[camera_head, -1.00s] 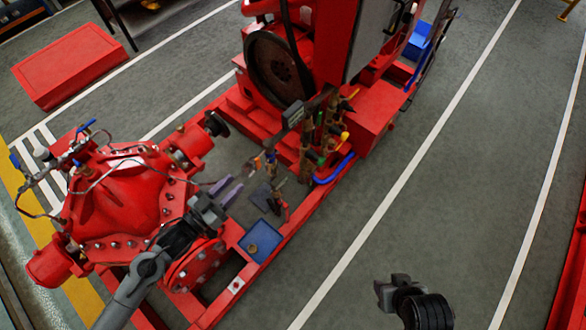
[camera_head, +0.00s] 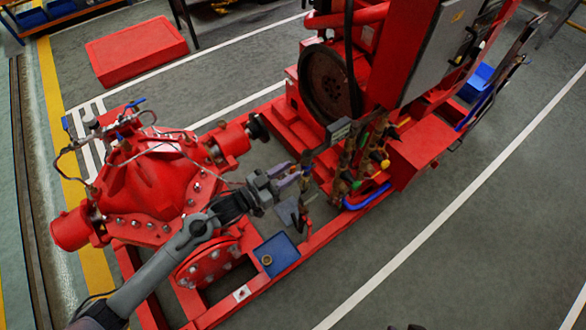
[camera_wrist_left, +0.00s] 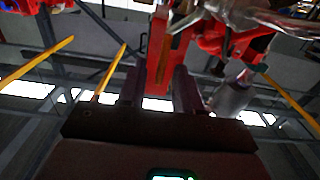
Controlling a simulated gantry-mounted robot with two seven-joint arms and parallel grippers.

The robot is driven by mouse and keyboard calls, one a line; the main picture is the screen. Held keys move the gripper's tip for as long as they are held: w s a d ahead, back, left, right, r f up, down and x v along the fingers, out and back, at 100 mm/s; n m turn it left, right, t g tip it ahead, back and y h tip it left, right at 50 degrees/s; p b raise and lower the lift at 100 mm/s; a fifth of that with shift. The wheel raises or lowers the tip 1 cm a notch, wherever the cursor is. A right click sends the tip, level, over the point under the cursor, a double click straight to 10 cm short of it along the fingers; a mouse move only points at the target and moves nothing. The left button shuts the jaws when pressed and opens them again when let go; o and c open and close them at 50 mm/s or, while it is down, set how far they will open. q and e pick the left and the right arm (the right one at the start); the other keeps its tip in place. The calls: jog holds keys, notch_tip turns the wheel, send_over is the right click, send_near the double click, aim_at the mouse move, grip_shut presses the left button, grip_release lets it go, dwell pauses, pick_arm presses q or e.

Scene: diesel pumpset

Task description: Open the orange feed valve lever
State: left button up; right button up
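The orange feed valve lever is small and hard to make out in the head view; a little orange shows at the brass valve pipework (camera_head: 350,160), just past my left fingers. My left gripper (camera_head: 298,172) is at the near side of that pipework, above the red base frame. In the left wrist view, its two dark fingers (camera_wrist_left: 160,88) stand apart with a gap between them. A red upright shape with an orange strip (camera_wrist_left: 162,55) shows beyond the gap. I cannot tell whether the lever lies between the fingers or touches them.
The red pump (camera_head: 150,190) stands left of the valves, close to my left arm. The red engine and cabinet (camera_head: 385,50) rise behind them. A blue tray (camera_head: 278,255) sits on the base frame. Open grey floor (camera_head: 450,250) lies to the right.

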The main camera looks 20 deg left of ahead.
pick_arm(q)
jog(key=shift+x, duration=1.1)
grip_shut()
